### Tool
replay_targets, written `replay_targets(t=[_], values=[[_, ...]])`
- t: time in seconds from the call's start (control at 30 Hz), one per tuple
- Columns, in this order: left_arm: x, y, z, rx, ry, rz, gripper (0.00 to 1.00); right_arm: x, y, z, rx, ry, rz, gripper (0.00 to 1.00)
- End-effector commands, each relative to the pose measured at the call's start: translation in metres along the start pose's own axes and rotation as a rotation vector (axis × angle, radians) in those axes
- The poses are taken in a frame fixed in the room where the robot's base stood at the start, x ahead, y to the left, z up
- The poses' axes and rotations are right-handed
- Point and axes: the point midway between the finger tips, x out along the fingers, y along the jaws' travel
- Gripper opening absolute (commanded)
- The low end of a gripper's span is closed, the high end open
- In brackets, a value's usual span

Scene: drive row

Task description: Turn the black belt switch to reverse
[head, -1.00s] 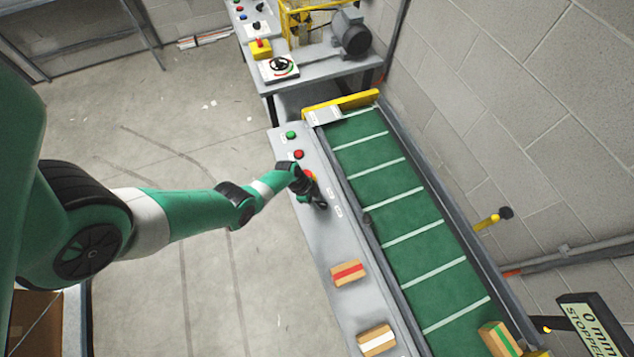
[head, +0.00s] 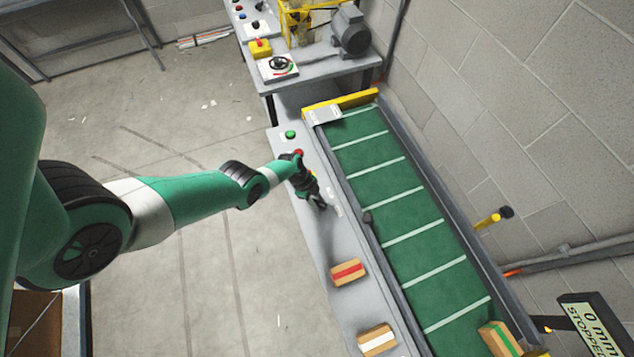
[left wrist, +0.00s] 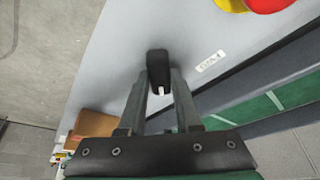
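The black belt switch (left wrist: 158,70) is a small dark knob with a white mark, on the grey control ledge (head: 348,322) beside the green belt. In the left wrist view it lies between the fingertips of my left gripper (left wrist: 159,82), one finger on each side. I cannot tell whether the fingers press on it. A small white label (left wrist: 210,62) is on the ledge to its right; its text is hard to read. In the head view my left gripper (head: 320,203) is down at the ledge and hides the switch. My right gripper is not in view.
The green belt (head: 405,208) runs alongside; a display (head: 590,325) reads 0 mm, STOPPED. A green button (head: 290,134), a red button (head: 299,153) and a red-and-yellow stop button (left wrist: 268,3) are near. Boxes with red (head: 348,271) and white (head: 377,340) stripes lie on the ledge.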

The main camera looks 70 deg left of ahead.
Motion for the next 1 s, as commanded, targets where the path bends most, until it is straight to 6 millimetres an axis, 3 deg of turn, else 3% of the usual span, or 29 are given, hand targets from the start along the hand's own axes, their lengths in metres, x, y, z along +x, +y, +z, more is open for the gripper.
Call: replay_targets(t=[0.03, 0.17, 0.53, 1.0], values=[[0.0, 0.0, 0.0, 0.003, -0.001, 0.001, 0.4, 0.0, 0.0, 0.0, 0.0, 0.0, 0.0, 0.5], [0.0, 0.0, 0.0, 0.002, -0.001, 0.001, 0.62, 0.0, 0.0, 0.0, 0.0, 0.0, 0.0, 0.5], [-0.008, 0.0, -0.002, 0.0, 0.0, 0.001, 0.62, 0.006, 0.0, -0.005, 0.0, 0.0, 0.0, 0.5], [-0.103, 0.0, -0.004, -0.002, 0.0, 0.001, 0.62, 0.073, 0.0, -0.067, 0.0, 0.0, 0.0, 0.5]])
